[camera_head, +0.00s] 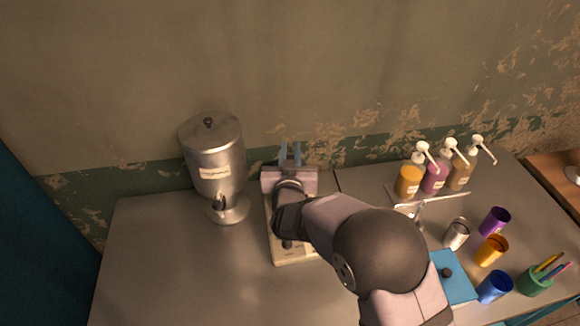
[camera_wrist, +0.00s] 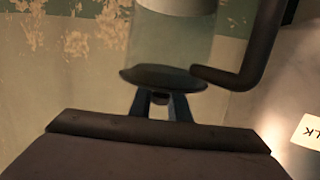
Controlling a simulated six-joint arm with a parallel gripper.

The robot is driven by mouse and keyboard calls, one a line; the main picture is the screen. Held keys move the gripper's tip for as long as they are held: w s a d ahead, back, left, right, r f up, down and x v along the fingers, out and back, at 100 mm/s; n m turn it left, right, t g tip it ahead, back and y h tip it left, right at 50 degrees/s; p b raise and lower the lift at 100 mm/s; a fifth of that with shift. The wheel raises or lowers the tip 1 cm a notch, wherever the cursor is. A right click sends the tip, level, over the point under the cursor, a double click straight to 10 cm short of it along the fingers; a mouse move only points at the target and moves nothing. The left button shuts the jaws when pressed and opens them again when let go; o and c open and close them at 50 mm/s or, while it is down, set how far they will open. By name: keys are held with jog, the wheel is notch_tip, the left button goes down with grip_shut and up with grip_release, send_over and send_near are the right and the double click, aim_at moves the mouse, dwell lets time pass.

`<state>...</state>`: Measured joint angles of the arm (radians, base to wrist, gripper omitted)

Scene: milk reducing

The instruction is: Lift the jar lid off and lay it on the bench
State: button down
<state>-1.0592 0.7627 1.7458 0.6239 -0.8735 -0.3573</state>
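In the wrist view, a clear glass jar (camera_wrist: 170,38) with a dark side handle (camera_wrist: 262,55) appears upside down. Its dark round lid (camera_wrist: 163,77) is between the jar and my gripper. My gripper (camera_wrist: 160,104) has one finger on each side of the lid's small knob (camera_wrist: 160,97). I cannot tell whether the fingers press on the knob, or whether the lid touches the jar rim. In the head view my gripper (camera_head: 290,153) is in front of the wall, its two fingers slightly apart. I cannot make out the jar or its lid there.
A metal dispenser (camera_head: 217,160) stands close left of my gripper. A beige device (camera_head: 294,257) is partly under my arm. Pump bottles (camera_head: 434,178), cups (camera_head: 491,250), a blue box (camera_head: 457,289) and a green pen holder (camera_head: 533,283) stand right. The bench (camera_head: 165,260) is clear at front left.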

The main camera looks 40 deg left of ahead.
jog(key=shift+r, duration=0.1)
notch_tip(320, 180, up, 10)
jog(key=b, duration=0.2)
dwell(0.6)
dwell(0.5)
jog(key=s+d+f+m+t+h, duration=0.1)
jog(key=s+d+f+m+h, duration=0.15)
jog(key=s+f, duration=1.15)
jog(key=s+d+f+h, duration=0.1)
jog(key=s+d+f, duration=0.1)
jog(key=d, duration=0.5)
jog(key=s+d+f+m+t+h+b, duration=0.1)
jog(key=s+d+f, duration=0.1)
jog(key=s+d, duration=0.2)
jog(key=s+d+f+m+h+b, duration=0.1)
jog(key=s+d+f, duration=0.1)
jog(key=d, duration=0.8)
jog(key=shift+s+t, duration=0.3)
jog(key=shift+s, duration=0.45)
jog(key=shift+h, duration=0.25)
